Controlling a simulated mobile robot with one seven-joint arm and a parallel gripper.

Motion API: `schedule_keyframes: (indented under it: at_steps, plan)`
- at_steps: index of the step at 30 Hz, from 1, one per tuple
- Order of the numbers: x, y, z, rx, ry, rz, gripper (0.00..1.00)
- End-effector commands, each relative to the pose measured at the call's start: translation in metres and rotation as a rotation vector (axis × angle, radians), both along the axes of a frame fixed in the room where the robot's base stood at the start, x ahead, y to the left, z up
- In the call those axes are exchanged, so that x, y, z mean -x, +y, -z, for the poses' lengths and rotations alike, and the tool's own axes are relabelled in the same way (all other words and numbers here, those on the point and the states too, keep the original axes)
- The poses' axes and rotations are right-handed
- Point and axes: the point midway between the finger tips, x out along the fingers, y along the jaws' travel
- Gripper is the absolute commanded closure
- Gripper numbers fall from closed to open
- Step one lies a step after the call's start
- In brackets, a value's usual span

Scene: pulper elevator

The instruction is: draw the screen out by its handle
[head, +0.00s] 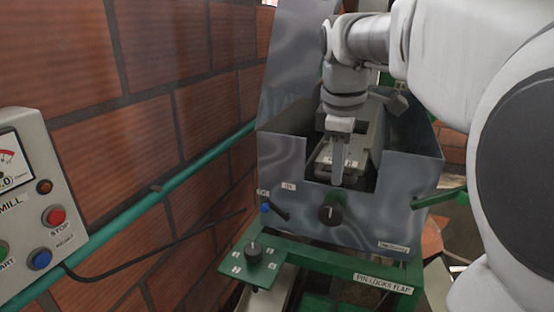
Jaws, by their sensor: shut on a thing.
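My gripper (338,168) reaches down into the notch at the front of a grey metal machine box (405,200). Its fingers are shut at the end of a pale, flat piece with a small label, which appears to be the screen (355,160). The screen lies in the notch and runs back into the box. The handle is hidden by the fingers, so I cannot see its shape. My wrist covers much of the box's inside.
A black knob (331,209) and a blue button (265,208) are on the box front. A green frame (315,262) below carries a dial (254,250) and a flap label. A green pipe (150,195) runs along the brick wall. A control box (40,215) stands left.

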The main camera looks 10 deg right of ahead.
Motion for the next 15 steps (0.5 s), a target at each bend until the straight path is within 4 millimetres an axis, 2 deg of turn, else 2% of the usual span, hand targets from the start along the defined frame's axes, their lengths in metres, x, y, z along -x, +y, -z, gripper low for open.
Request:
schedule_keyframes:
  at_steps: [15]
  plan:
    - [0.021, 0.015, 0.0, 0.0, -0.001, -0.002, 1.0]
